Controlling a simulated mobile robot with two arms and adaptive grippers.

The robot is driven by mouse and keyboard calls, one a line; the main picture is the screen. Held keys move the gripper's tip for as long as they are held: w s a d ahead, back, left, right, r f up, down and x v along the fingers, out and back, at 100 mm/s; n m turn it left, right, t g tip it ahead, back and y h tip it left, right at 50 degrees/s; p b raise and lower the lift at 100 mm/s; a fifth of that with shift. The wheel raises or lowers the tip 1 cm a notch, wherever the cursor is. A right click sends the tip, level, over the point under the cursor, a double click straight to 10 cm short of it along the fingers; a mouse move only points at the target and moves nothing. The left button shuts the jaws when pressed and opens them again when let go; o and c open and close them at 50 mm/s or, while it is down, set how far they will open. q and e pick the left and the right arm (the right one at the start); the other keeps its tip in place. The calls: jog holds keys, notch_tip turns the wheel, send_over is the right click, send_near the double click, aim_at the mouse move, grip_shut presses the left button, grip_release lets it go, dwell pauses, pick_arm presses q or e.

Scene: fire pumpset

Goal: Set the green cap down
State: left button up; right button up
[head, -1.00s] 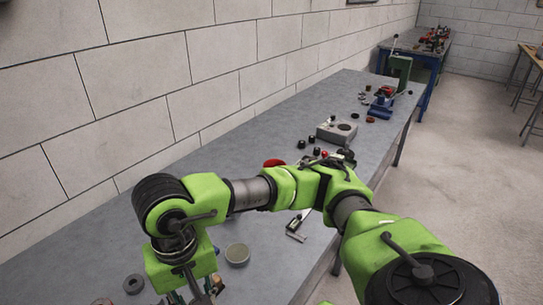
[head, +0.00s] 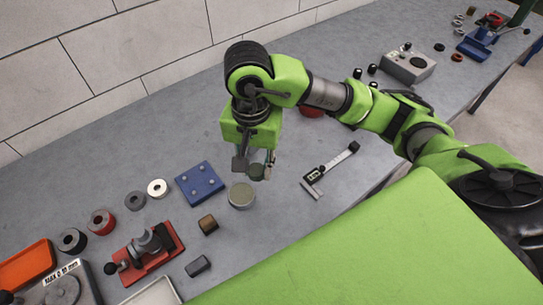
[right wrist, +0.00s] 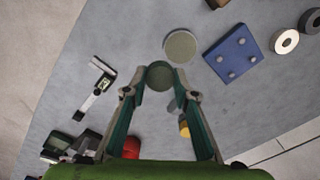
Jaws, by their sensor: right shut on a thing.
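My right gripper (head: 255,165) hangs down over the bench and is shut on the green cap (head: 257,173), a small dark green disc. In the right wrist view the green cap (right wrist: 160,76) sits between the two fingertips. A round grey-green dish (head: 241,195) stands on the bench just below and beside the cap in the head view. The exact height of the cap above the bench cannot be told. My left gripper is not in view.
A blue block with pegs (head: 200,183) is left of the dish, a caliper (head: 329,169) right of it. A brown block (head: 208,224), a red vise-like tool (head: 147,255) and several rings lie farther left. Bare grey bench (head: 285,215) lies between dish and caliper.

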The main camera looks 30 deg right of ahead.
jog(key=w+d+f, duration=0.2)
jog(key=f, duration=0.1)
jog(key=w+d+f+p, duration=0.1)
jog(key=w+d+f, duration=0.2)
jog(key=shift+w+d, duration=0.15)
jog(key=shift+d, duration=0.2)
jog(key=shift+w+d+f+p, duration=0.25)
jog(key=shift+w+f+p, duration=0.1)
jog(key=shift+f, duration=0.2)
jog(key=f, duration=0.1)
jog(key=f+p, duration=0.1)
jog(key=f, duration=0.1)
jog(key=shift+w+d+p, duration=0.15)
jog(key=shift+d+p, duration=0.1)
jog(key=shift+p, duration=0.05)
jog(key=shift+f, duration=0.3)
jog(key=shift+f, duration=0.1)
